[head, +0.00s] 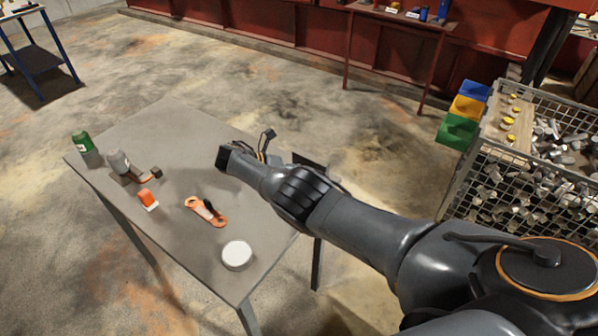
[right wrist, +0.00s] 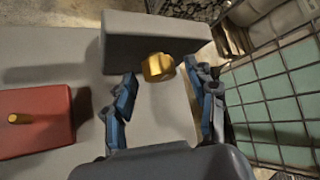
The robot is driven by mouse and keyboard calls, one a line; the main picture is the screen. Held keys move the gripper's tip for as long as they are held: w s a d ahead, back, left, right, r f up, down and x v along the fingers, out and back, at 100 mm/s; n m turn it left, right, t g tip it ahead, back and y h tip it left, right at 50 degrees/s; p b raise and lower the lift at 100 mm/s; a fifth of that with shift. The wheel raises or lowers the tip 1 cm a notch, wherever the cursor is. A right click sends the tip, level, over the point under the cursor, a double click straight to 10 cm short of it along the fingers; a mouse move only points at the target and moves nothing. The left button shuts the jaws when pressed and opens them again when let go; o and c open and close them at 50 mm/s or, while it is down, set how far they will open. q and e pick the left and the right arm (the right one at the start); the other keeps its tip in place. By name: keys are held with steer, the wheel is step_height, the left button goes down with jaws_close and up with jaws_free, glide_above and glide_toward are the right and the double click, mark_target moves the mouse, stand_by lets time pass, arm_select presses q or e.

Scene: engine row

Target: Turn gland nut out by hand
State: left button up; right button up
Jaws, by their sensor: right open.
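The gland nut appears as a gold knob (right wrist: 158,67) on the near side of a grey block (right wrist: 150,30) in the right wrist view. My right gripper (right wrist: 160,84) is open, with its two blue-black fingers on either side of the nut and a gap on each side. How deep the nut sits between the fingertips is unclear. In the head view my right arm reaches over the table's far right side and hides the nut. My left gripper is not in view.
A red block with a brass pin (right wrist: 35,122) lies left of the gripper. A wire crate (head: 540,185) stands right.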

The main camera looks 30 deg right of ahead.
steer(key=v, duration=1.1)
steer(key=shift+a+r, duration=0.2)
steer(key=shift+w, duration=0.1)
